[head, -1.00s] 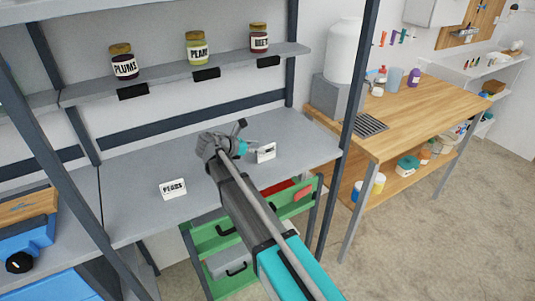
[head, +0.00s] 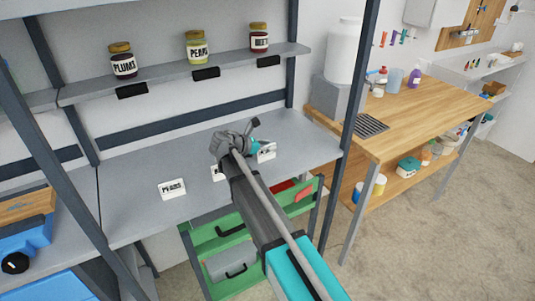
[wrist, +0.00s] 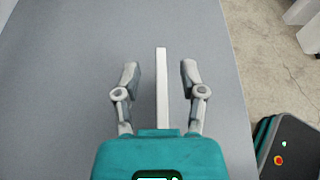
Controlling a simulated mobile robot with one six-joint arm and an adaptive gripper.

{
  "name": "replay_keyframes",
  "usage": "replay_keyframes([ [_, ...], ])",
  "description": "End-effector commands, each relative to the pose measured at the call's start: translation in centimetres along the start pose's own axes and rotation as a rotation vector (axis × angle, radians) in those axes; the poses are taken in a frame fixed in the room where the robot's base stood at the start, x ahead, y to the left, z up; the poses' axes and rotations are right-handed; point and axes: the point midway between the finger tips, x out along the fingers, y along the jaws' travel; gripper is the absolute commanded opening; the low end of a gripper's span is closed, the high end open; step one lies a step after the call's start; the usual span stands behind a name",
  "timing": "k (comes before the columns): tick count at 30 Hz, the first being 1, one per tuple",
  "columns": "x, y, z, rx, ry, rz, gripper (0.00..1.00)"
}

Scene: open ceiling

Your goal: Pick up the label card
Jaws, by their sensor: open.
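In the head view, a white label card (head: 267,151) stands on the grey lower shelf (head: 140,170), right beside my gripper. A card reading PEARS (head: 172,189) stands to the left, and another card (head: 217,173) is mostly hidden behind my arm. In the wrist view, one white card (wrist: 162,88) is seen edge-on between the two fingers of my gripper (wrist: 160,75). The gripper is open, with a gap on each side of the card. The fingertips are hidden in the head view; the card between them looks like the right one.
Plum, pear and beet jars (head: 197,48) stand on the upper shelf (head: 180,75) above black tag holders. A dark shelf post (head: 350,130) rises right of the arm. A wooden bench (head: 430,110) stands at right.

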Motion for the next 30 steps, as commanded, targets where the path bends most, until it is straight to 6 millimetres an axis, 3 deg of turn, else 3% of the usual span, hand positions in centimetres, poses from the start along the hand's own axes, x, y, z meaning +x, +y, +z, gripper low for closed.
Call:
replay_keyframes([
  [2,-0.01,0.00,0.00,0.000,0.000,0.000,0.53],
  [11,-0.01,0.01,-0.01,0.000,0.000,0.000,0.00],
  [30,-0.29,0.01,0.60,0.000,0.000,0.000,0.00],
])
